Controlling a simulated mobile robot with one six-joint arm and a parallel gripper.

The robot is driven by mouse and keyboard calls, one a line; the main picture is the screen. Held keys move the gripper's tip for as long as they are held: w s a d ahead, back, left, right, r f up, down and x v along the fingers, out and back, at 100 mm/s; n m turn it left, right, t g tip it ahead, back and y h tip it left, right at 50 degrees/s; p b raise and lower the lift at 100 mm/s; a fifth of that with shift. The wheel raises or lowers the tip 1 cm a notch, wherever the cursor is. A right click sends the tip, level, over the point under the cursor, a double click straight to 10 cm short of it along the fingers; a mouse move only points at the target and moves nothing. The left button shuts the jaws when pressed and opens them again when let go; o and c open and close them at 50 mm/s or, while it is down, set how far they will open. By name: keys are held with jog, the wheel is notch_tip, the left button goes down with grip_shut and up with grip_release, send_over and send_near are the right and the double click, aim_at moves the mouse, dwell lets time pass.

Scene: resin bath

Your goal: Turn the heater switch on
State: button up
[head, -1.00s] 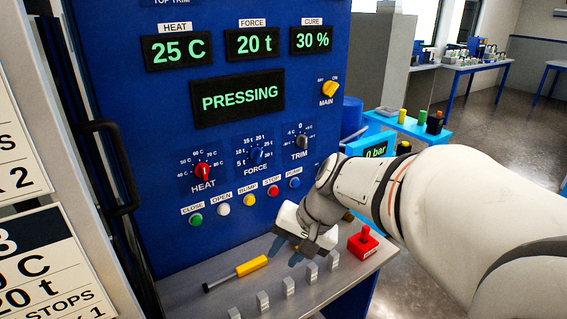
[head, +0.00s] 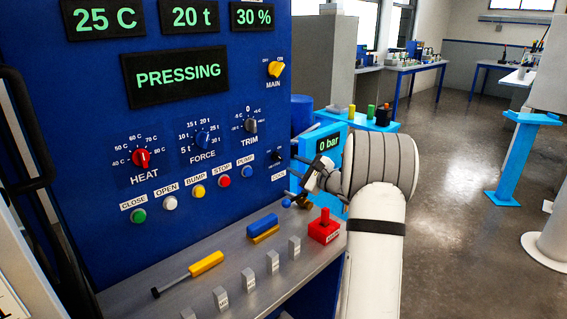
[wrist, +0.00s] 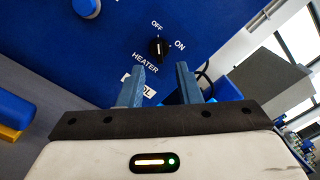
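The heater switch is a small black knob (head: 276,156) at the right edge of the blue panel in the head view. In the wrist view the knob (wrist: 158,48) sits between the OFF and ON marks, above the HEATER label. Its white mark looks to point at OFF. My gripper (wrist: 160,74) is open and empty, its two blue-grey fingers apart and pointing at the panel just below the knob, not touching it as far as I can tell. In the head view my gripper (head: 299,178) is right of the panel's edge, close to the switch.
A COOL label (wrist: 140,88) is partly hidden behind a finger. A red block (head: 323,230) with a red handle stands on the grey shelf (head: 235,250) below. A blue-and-yellow block (head: 262,228) and a yellow-handled tool (head: 205,264) lie there too.

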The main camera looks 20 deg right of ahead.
aim_at(280, 158)
jog(key=x, duration=0.6)
jog(key=shift+w+a+p, duration=0.15)
jog(key=shift+p, duration=0.15)
grip_shut()
